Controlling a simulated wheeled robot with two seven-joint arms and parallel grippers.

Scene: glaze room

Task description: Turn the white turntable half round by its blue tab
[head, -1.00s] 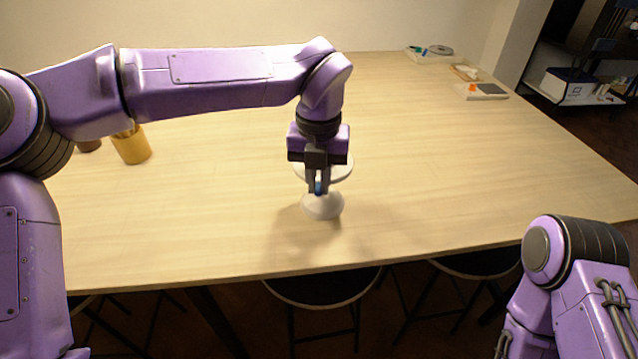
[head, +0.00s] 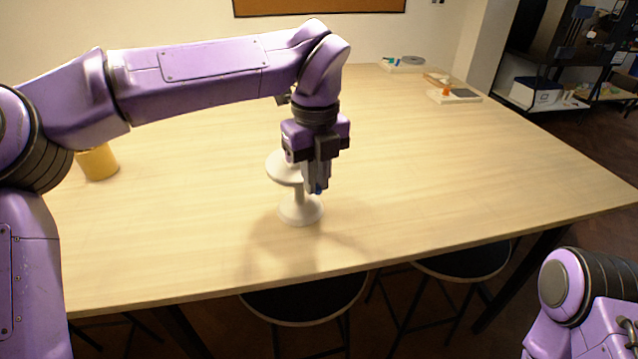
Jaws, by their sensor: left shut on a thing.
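The white turntable (head: 280,171) stands upright on the wooden table, its round top on a pale flared base (head: 300,211). My left gripper (head: 316,186) points down at the front right edge of the top. It is shut on the blue tab (head: 318,189), of which only a small bit shows between and below the fingers. The gripper and wrist hide the right part of the top. My right gripper is out of view; only part of my right arm shows at the lower right.
A yellow pot (head: 98,163) stands at the left, partly behind my left arm. Trays with small items (head: 455,95) lie at the table's far right. The table (head: 450,180) is clear right of the turntable. Dark stools (head: 305,300) stand at the front edge.

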